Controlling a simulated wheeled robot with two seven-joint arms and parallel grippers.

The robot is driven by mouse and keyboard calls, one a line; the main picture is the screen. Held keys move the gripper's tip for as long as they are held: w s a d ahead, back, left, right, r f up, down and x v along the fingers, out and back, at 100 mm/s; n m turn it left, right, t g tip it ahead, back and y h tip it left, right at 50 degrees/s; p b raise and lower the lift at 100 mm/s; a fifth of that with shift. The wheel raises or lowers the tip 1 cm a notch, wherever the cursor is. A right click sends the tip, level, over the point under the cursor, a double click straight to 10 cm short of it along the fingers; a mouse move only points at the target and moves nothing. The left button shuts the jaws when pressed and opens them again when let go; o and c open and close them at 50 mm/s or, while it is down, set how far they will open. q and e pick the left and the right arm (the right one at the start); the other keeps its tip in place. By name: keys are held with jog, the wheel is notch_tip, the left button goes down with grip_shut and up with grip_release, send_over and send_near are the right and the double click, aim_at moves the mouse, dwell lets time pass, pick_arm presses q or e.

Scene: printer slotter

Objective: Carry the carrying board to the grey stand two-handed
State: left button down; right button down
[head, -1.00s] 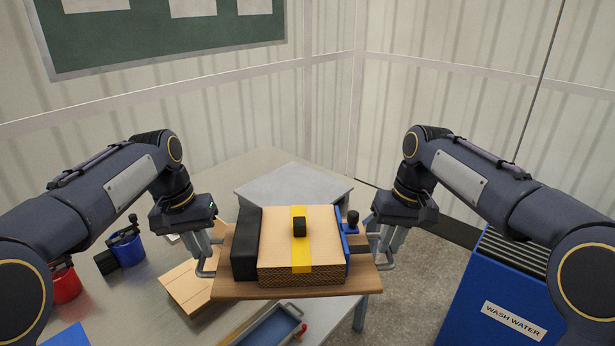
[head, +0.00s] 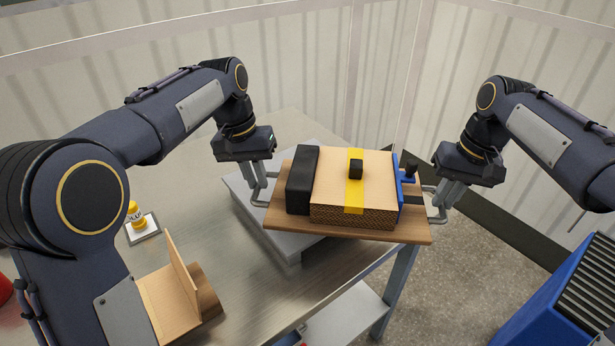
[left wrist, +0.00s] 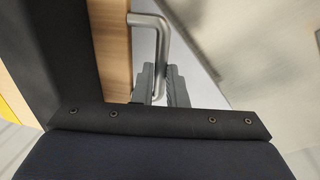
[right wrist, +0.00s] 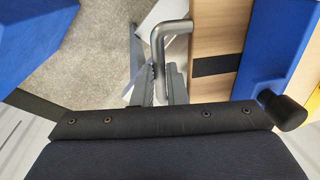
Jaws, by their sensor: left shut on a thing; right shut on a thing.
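The carrying board (head: 330,228) is a wooden board with a grey bar handle at each end. It bears a black block, a cardboard block with a yellow strip and black knob, and a blue clamp with a black knob. My left gripper (head: 262,190) is shut on the left handle (left wrist: 158,35). My right gripper (head: 440,208) is shut on the right handle (right wrist: 165,35). The grey stand (head: 243,200) is a flat-topped slab on the table, partly hidden under the board's left part. The board's right part reaches beyond it. I cannot tell whether they touch.
The metal table (head: 240,290) has its right edge below the board. A blue bin (head: 560,300) stands on the floor at right.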

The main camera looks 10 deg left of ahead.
aim_at(263, 211)
pick_arm(q)
jog(key=shift+w, duration=0.1)
pick_arm(e)
jog(key=shift+w, duration=0.1)
pick_arm(q)
jog(key=shift+s+r, duration=0.15)
jog(key=shift+s, duration=0.05)
pick_arm(e)
jog(key=shift+s+r, duration=0.15)
jog(key=shift+s, duration=0.05)
pick_arm(q)
jog(key=shift+w, duration=0.1)
pick_arm(e)
jog(key=shift+w, duration=0.1)
